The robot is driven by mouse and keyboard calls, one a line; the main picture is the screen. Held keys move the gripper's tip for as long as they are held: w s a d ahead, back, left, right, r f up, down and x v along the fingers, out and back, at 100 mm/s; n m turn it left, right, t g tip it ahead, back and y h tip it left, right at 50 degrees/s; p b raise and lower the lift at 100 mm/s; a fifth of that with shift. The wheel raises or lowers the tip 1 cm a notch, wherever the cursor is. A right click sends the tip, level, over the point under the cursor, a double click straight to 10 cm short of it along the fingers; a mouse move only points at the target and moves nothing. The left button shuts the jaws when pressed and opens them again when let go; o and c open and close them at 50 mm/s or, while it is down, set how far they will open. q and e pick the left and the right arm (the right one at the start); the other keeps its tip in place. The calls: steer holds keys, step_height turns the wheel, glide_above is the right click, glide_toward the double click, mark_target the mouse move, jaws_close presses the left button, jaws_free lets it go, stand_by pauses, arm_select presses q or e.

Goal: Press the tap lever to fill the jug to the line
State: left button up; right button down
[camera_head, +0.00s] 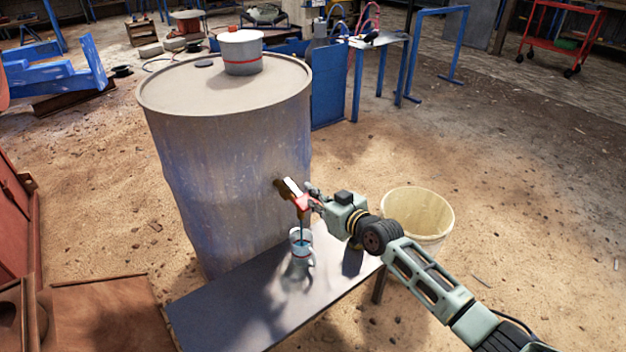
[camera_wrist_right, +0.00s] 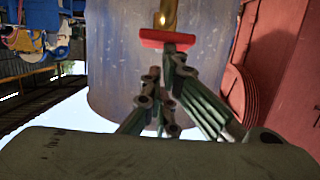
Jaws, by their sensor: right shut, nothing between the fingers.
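The tap (camera_head: 290,187) sticks out from the side of a large drum, and its red lever (camera_head: 302,203) shows at its outer end. The lever also shows as a red bar in the right wrist view (camera_wrist_right: 166,39), below the brass tap body. A thin dark stream runs from the tap into the jug, where bluish liquid shows. My right gripper (camera_head: 313,194) is shut and empty, its fingertips right at the lever; exact contact is hard to tell. My left gripper is not in view.
The jug stands on a dark bench (camera_head: 235,300) in front of the drum (camera_head: 225,150). A cream bucket (camera_head: 432,240) stands right of the bench, close to my right arm. A white pot (camera_head: 241,55) sits on the drum. Sandy floor is open at the right.

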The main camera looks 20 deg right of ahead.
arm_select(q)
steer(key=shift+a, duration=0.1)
arm_select(e)
steer(key=v, duration=1.2)
steer(key=shift+a+f, duration=0.1)
